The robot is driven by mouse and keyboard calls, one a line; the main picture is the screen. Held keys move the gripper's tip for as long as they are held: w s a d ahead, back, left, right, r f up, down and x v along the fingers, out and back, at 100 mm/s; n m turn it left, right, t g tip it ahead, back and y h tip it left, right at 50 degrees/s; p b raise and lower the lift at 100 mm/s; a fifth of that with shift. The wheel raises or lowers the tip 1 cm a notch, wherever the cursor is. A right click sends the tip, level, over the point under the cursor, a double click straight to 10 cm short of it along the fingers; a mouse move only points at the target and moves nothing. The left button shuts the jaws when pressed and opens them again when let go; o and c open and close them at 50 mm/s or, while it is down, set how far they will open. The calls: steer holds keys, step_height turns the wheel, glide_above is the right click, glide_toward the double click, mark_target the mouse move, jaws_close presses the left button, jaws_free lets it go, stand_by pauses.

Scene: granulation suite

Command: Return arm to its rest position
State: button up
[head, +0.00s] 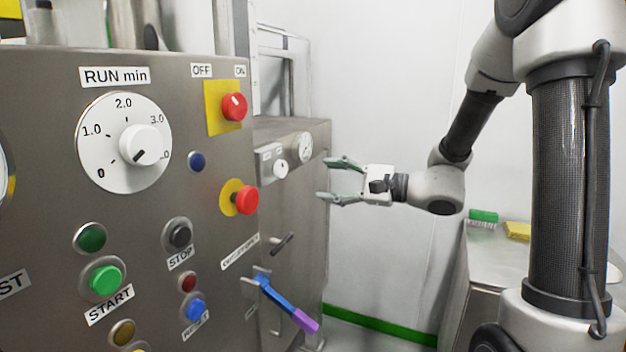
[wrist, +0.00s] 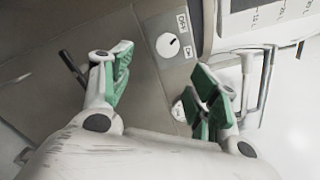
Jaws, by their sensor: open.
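My gripper (head: 332,180) is open and empty, its two green-padded fingers spread apart. In the head view it is at the centre right, at the end of my bent arm, pointing left toward the side cabinet (head: 300,215). I cannot tell the exact gap to the cabinet. In the wrist view the fingers (wrist: 160,85) frame a grey panel with a white OFF/ON knob (wrist: 168,45). A second white dial (wrist: 180,110) is partly hidden behind the right finger.
A steel control panel (head: 60,225) with a RUN min dial (head: 108,170) and several buttons fills the left. A blue and purple lever (head: 287,305) sticks out low. A steel bench (head: 490,262) with a green block (head: 483,216) and yellow block (head: 517,231) stands right.

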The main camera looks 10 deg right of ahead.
steer(key=s+d+f+n+g+h, duration=0.3)
steer(key=s+f+g, duration=0.15)
steer(key=s, duration=0.45)
steer(key=s+d+f+n+g+h, duration=0.2)
steer(key=s+d+f+g, duration=0.15)
steer(key=s+f, duration=0.35)
steer(key=s+d+r+n+h, duration=0.4)
steer(key=s+d+n+h, duration=0.3)
steer(key=d, duration=0.4)
steer(key=s+d+r+n+t+h, duration=0.1)
steer(key=s+d+r+t+h, duration=0.1)
steer(key=r, duration=0.4)
steer(key=shift+s+d+r+t+h, duration=0.2)
steer(key=shift+s+d+t+h, duration=0.15)
steer(key=shift+d, duration=0.25)
